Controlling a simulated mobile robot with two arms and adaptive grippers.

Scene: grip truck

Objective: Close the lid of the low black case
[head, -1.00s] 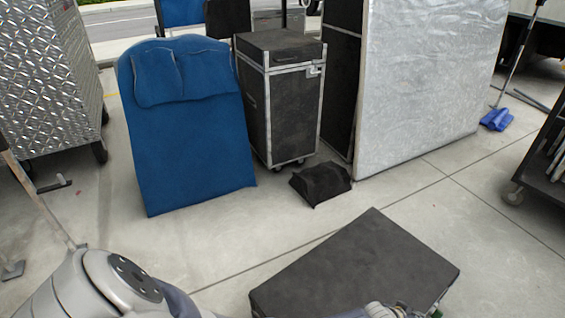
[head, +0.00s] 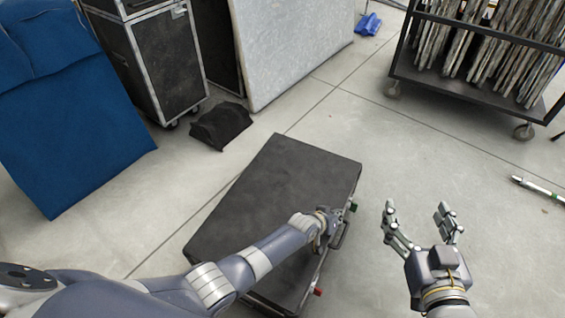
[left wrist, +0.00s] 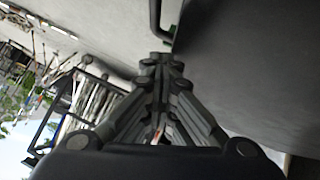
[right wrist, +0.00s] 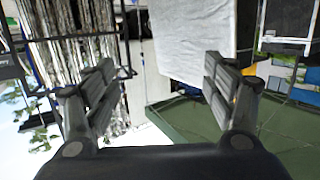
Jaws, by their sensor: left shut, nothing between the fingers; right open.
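The low black case (head: 275,185) lies on the concrete floor in the middle of the head view. Its dark lid looks flat and level over the body; no open gap shows. Its right side carries a handle (head: 341,236), a green fitting (head: 352,207) and a red fitting (head: 318,292). My left arm crosses over the lid. My left gripper (head: 329,220) is shut and empty at the lid's right edge, and its closed fingers show in the left wrist view (left wrist: 162,75) beside the dark case (left wrist: 255,70). My right gripper (head: 420,212) is open and empty, right of the case.
A black bag-like object (head: 220,125) lies behind the case. A blue padded panel (head: 70,110), a tall black case (head: 165,60) and a silver-grey board (head: 290,45) stand behind. A loaded cart (head: 480,70) is back right.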

